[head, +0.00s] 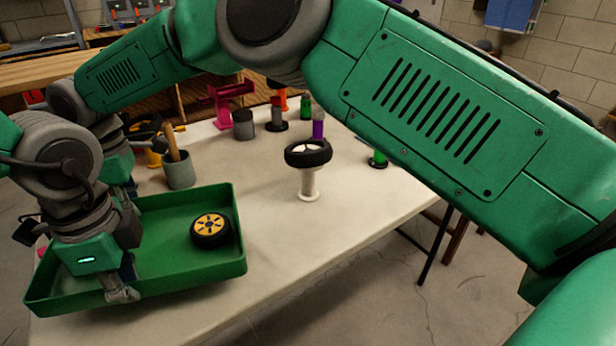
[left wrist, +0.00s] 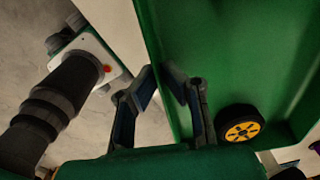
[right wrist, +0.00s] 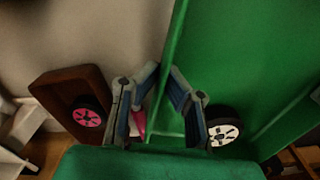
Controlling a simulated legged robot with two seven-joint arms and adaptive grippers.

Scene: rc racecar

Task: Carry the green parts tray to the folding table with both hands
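The green parts tray (head: 190,292) is at the front left of the white folding table (head: 290,235); I cannot tell whether it touches the top. A yellow-rimmed wheel (head: 210,229) lies in it. My left gripper (head: 122,291) is at the tray's near wall. In the left wrist view its fingers (left wrist: 160,82) close in on both sides of the wall. My right gripper is hidden behind my left arm in the head view. In the right wrist view its fingers (right wrist: 164,80) close in on another wall of the tray. A white-rimmed wheel (right wrist: 223,128) lies inside, hidden in the head view.
A grey cup (head: 180,172) with a handle sticking out stands just behind the tray. A black tire on a white stand (head: 308,185) stands to its right, with several coloured parts behind. A brown wooden tray (right wrist: 66,92) shows in the right wrist view. Bare tabletop lies right of the tray.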

